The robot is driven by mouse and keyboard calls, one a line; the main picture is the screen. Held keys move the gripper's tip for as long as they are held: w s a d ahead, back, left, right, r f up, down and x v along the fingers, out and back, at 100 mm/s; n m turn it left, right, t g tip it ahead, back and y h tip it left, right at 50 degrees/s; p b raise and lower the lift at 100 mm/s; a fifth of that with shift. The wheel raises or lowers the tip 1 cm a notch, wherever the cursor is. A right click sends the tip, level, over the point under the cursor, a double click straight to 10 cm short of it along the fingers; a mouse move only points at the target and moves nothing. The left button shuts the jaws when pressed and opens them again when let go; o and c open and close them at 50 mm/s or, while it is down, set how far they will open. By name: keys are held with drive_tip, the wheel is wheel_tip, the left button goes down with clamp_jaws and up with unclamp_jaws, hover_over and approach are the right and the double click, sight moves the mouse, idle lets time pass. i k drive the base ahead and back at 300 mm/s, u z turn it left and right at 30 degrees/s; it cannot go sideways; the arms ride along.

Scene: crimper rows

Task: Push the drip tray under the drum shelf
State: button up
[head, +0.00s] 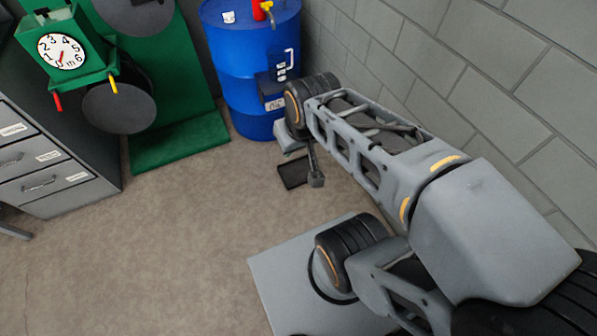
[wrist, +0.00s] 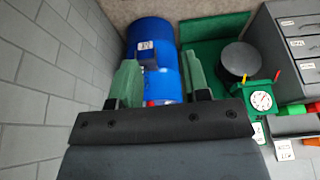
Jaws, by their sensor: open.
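A flat black tray, which looks like the drip tray (head: 292,174), lies on the floor in front of the blue drum (head: 238,88), partly covered by the end of my arm in the head view. I cannot make it out in the wrist view. A dark ledge with white labels, perhaps the drum shelf (head: 268,90), is on the drum's front, partly behind my arm. In the wrist view my gripper (wrist: 160,80) is open, its two green fingers apart with the blue drum (wrist: 168,85) seen between and beyond them. No object shows held in it.
A green machine (head: 185,110) with a round dial stands left of the drum. Grey drawers (head: 45,165) are at the far left. A grey block wall (head: 430,60) runs along the right. The brown floor (head: 150,240) in front is clear.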

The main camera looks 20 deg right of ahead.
sight(294, 174)
drive_tip(key=u, duration=1)
drive_tip(key=i, duration=2.4)
drive_tip(key=z, duration=3)
drive_tip(key=i, duration=0.5)
